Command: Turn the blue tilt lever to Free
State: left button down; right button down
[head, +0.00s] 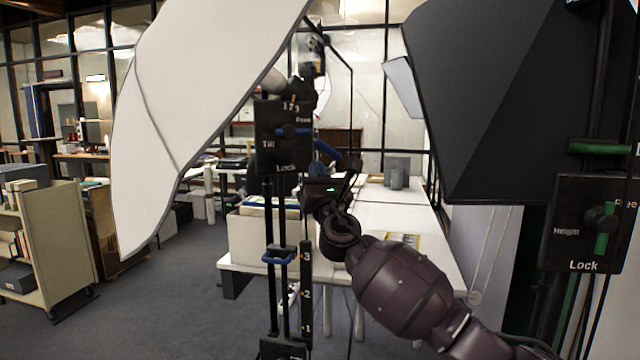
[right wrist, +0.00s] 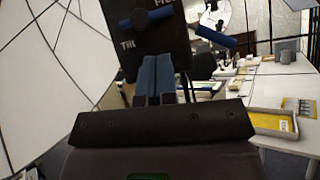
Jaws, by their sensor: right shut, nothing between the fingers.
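The black tilt panel (head: 270,152) hangs on the stand, marked Free at upper right, Lock at the bottom and Tilt at left. Its blue tilt lever (head: 292,131) lies about level across the dark knob, on neither label. In the right wrist view the lever (right wrist: 147,18) slants slightly up to the right. My right gripper (head: 318,168) is just right of the panel's lower part. Its blue fingers (right wrist: 158,66) are shut and empty, pointing at the panel's lower part below the lever. Contact cannot be told. My left gripper is out of view.
A large white softbox (head: 200,110) slopes at left; a dark one (head: 490,90) hangs at right. A Height panel (head: 575,240) with a green lever (head: 606,228) stands at right. A blue clamp (head: 278,257) is on the stand. A white table (head: 390,215) stands behind.

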jog(key=v, duration=0.3)
jog(key=shift+s+f, duration=0.1)
jog(key=shift+s, duration=0.15)
